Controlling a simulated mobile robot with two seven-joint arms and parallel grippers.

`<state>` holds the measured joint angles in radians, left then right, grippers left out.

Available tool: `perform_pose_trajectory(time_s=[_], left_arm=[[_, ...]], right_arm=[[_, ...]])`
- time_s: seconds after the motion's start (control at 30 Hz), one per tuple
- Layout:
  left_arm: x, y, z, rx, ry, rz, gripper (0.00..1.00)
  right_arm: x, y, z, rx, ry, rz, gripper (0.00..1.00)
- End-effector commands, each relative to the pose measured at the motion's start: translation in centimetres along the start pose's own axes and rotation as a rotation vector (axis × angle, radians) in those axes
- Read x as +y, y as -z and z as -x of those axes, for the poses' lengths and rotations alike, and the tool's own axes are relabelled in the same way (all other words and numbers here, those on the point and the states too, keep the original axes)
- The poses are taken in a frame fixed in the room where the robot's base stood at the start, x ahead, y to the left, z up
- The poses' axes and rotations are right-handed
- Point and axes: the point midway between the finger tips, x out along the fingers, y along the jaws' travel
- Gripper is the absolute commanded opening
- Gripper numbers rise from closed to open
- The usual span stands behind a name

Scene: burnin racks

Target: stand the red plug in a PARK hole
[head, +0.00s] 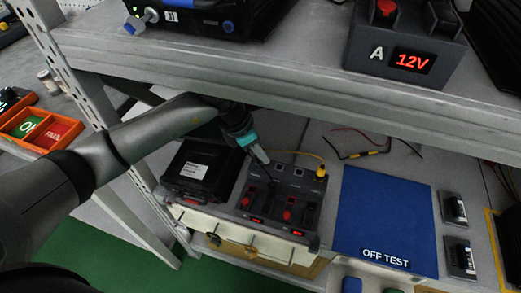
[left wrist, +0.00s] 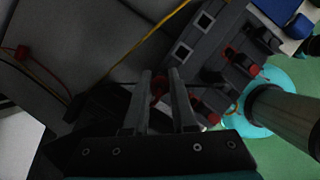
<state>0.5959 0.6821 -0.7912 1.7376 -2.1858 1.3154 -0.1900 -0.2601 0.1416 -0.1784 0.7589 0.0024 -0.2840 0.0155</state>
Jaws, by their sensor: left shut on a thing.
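My left gripper (head: 260,154) reaches in under the shelf from the left, above the back of a dark test unit (head: 267,195). In the left wrist view, its two fingers (left wrist: 163,80) are shut on the red plug (left wrist: 159,86), which shows as a small red piece between them. In the head view I cannot make out the plug. The unit's back strip has square light-rimmed holes (head: 299,172); two show empty in the left wrist view (left wrist: 204,20). A yellow plug (head: 321,171) with a yellow lead stands at the strip's right end. My right gripper is not in view.
A shelf edge (head: 300,82) runs close above my arm. A black case (head: 200,168) stands left of the unit. A blue OFF TEST mat (head: 385,215) lies to the right, bare on top. Red and black leads (head: 360,152) lie behind. A rack post (head: 75,75) stands left.

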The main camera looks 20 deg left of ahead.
Motion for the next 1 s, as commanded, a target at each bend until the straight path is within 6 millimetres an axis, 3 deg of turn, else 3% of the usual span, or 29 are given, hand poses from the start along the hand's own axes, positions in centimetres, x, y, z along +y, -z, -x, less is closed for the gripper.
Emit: perform_pose_trajectory(time_s=[0.57,0.6,0.87,1.0], left_arm=[[0.05,0.15,-0.51,-0.002,-0.001,0.000,0.00],[0.05,0.15,-0.51,-0.002,-0.001,0.000,0.29],[0.03,0.18,-0.53,-0.001,-0.001,0.000,0.58],[0.02,0.19,-0.54,-0.001,0.000,0.000,0.60]], right_arm=[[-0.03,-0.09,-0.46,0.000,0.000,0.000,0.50],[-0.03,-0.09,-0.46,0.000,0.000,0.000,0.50],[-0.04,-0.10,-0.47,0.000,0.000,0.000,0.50],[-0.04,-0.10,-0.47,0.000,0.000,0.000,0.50]])
